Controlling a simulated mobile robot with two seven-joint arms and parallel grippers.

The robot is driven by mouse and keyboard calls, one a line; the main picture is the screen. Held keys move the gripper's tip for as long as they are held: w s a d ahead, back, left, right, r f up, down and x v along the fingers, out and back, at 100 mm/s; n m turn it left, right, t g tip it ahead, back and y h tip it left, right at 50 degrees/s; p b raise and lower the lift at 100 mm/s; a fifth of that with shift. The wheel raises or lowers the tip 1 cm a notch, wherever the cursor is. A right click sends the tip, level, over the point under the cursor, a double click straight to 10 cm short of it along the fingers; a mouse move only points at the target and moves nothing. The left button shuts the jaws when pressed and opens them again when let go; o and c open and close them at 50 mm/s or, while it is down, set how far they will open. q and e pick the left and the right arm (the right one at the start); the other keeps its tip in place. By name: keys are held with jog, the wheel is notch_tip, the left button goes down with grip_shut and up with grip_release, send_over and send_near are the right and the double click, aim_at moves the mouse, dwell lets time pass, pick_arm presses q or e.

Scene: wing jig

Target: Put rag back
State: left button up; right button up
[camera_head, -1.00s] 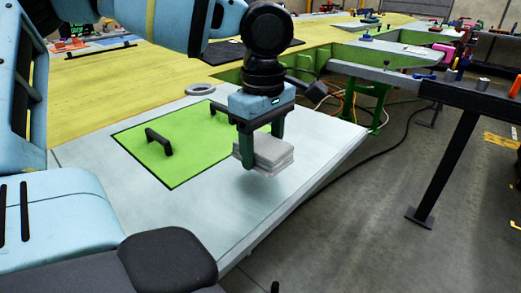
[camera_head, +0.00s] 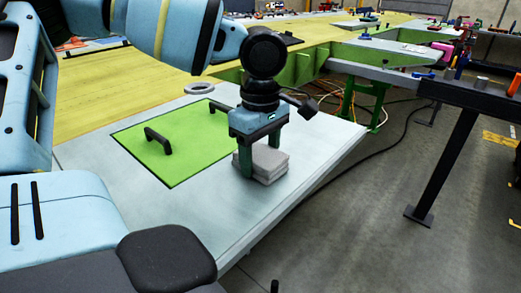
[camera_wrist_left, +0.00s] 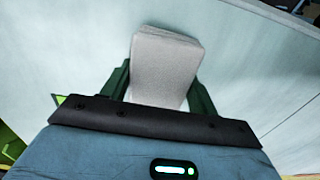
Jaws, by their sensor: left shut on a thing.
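The rag (camera_head: 265,163) is a light grey folded stack. It rests on, or just above, the pale panel right of the green square; the exact contact is hard to tell. My left gripper (camera_head: 259,168) comes down from above and is shut on the rag, one green finger showing at its left side. In the left wrist view the rag (camera_wrist_left: 165,68) sits between the two green fingers of the left gripper (camera_wrist_left: 160,88). My right gripper is not in view.
The pale wing panel (camera_head: 120,215) has a bright green inset (camera_head: 190,155) with black handles (camera_head: 158,140). A dark steel frame (camera_head: 445,160) stands on the floor at the right. The panel's front right is bare.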

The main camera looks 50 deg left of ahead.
aim_at(261, 153)
pick_arm(q)
jog(key=shift+f, duration=0.2)
jog(key=o, duration=0.9)
jog(key=shift+o, duration=0.2)
jog(key=shift+r, duration=0.1)
notch_tip(261, 153, up, 12)
jog(key=p, duration=0.1)
jog(key=shift+r, duration=0.15)
